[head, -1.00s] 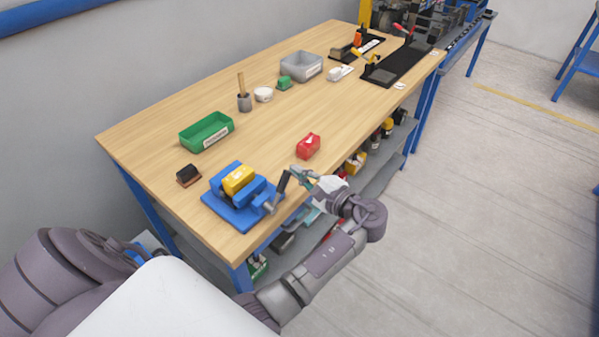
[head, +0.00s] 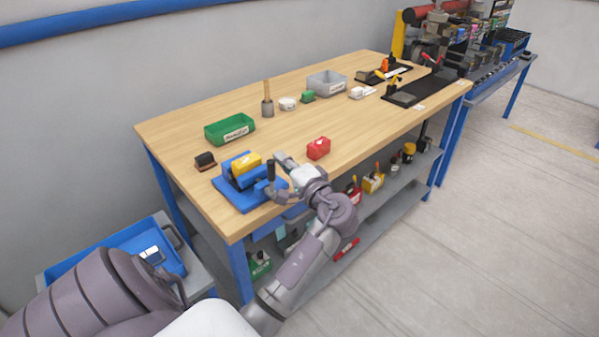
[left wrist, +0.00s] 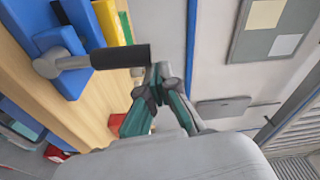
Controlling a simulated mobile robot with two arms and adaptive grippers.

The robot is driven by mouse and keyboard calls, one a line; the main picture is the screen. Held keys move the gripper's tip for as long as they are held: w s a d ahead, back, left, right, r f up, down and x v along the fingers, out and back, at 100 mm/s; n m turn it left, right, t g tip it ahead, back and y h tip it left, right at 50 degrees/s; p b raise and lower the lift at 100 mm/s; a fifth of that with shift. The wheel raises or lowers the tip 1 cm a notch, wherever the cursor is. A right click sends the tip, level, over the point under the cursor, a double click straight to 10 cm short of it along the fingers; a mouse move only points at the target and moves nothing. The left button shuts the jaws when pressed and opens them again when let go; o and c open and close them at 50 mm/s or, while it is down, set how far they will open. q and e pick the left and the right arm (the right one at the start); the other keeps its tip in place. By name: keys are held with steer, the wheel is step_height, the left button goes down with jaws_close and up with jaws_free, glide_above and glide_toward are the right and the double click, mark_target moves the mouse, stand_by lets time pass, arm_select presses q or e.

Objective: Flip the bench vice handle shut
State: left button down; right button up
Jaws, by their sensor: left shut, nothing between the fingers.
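The blue bench vice (head: 237,198) sits at the near left corner of the workbench, with a yellow block (head: 247,165) between its jaws. Its handle (head: 271,171) has a black grip and stands about upright at the vice's right end. In the left wrist view the black grip (left wrist: 120,56) extends from a grey metal hub towards my fingers. My left gripper (head: 279,158) is shut and empty, right beside the grip's end. In the left wrist view its fingertips (left wrist: 158,75) meet there; I cannot tell whether they touch the grip. My right gripper is not in view.
A red block (head: 318,148) lies right of the vice, and a dark brush-like item (head: 205,161) lies left of it. A green bin (head: 230,130) stands behind. A grey bin (head: 327,84) and small items stand farther back. The bench centre is clear.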

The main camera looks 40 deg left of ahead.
mark_target(270, 165)
arm_select(q)
steer(key=s+n+b, duration=0.2)
steer(key=s+f+n+b, duration=0.1)
steer(key=b, duration=0.1)
steer(key=shift+a, duration=0.4)
steer(key=s+n+b, duration=0.2)
steer(key=s+b, duration=0.1)
steer(key=s+n+b, duration=0.1)
steer(key=s+b, duration=0.1)
steer(key=shift+a+f+g+y, duration=0.15)
steer(key=shift+f+g+y, duration=0.15)
steer(key=shift+f, duration=0.05)
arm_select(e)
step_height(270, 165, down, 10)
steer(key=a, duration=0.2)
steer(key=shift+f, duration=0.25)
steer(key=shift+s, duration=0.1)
arm_select(q)
steer(key=shift+f, duration=0.1)
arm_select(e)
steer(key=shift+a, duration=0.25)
